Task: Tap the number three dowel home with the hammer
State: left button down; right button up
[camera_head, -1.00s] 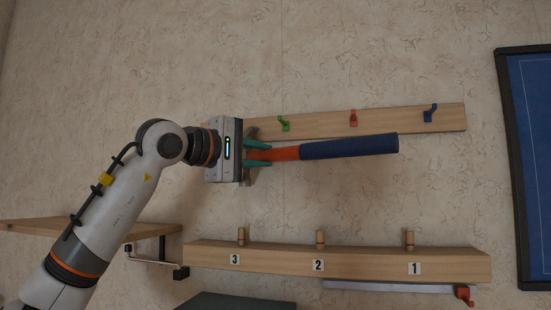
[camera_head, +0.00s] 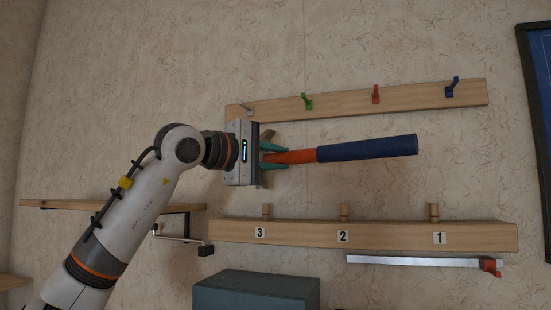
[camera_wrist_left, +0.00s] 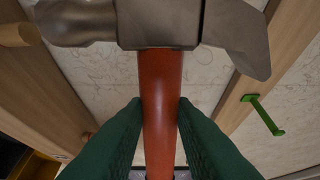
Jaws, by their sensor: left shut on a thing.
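My left gripper (camera_head: 276,157) is shut on the orange part of the hammer's handle (camera_head: 291,157). The hammer lies roughly level, its blue grip (camera_head: 367,148) pointing right. The number three dowel (camera_head: 267,211) stands upright in the wooden beam (camera_head: 390,234), above label 3 (camera_head: 260,233). The hammer head is above this dowel, apart from it. My right gripper is not in view.
Dowels two (camera_head: 344,210) and one (camera_head: 434,211) stand to the right in the same beam. A rail (camera_head: 345,104) with coloured hooks is above the hammer. A shelf (camera_head: 100,205) is at left, a blue-grey box (camera_head: 255,290) below the beam.

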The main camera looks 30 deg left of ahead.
pick_arm(q)
jog(key=shift+r, duration=0.15)
jog(key=shift+d, duration=0.1)
jog(key=shift+w+d+r+p, duration=0.1)
jog(key=shift+w+r+p, duration=0.1)
jog(key=shift+w+p, duration=0.2)
jog(key=shift+f, duration=0.1)
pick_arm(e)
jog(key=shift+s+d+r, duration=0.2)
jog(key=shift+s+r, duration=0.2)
